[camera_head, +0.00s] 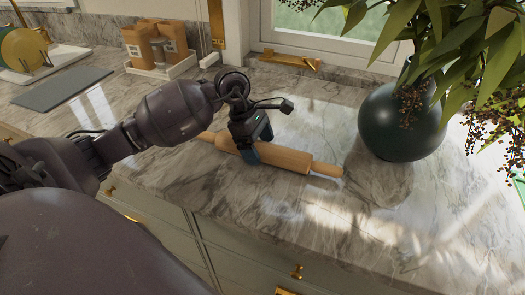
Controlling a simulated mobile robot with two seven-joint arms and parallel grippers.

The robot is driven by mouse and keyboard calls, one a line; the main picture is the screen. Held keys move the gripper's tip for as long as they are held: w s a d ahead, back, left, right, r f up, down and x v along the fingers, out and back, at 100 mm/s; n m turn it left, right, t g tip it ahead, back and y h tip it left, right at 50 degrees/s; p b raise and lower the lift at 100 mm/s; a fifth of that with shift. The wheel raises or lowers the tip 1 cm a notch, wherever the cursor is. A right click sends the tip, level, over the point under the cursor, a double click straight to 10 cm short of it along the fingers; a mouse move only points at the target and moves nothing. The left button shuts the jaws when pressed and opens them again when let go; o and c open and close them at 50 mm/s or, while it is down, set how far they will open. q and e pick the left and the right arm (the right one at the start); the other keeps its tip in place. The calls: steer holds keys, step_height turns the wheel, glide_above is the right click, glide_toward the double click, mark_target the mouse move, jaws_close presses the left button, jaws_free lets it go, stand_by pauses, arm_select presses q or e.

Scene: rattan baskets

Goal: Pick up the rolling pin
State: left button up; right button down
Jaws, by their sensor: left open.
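A wooden rolling pin (285,159) lies on the marble counter, slanting from upper left to lower right. My left gripper (256,150) is open and points down at the left half of the roller. Its fingers overlap the pin in the picture; I cannot tell whether they touch it. My right gripper is not in view.
A dark round vase (400,122) with leafy branches stands on the counter (330,225) to the right. Wooden blocks in a white tray (185,66) and a grey mat (62,88) are at the back left. The counter's front edge runs above drawers.

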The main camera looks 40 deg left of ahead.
mark_target(261, 143)
arm_select(q)
steer(key=shift+d+f, duration=0.25)
steer(key=shift+f, duration=0.45)
steer(key=shift+w, duration=0.1)
steer(key=c, duration=1.5)
steer(key=shift+r, duration=0.1)
step_height(261, 143, up, 20)
steer(key=shift+p, duration=0.55)
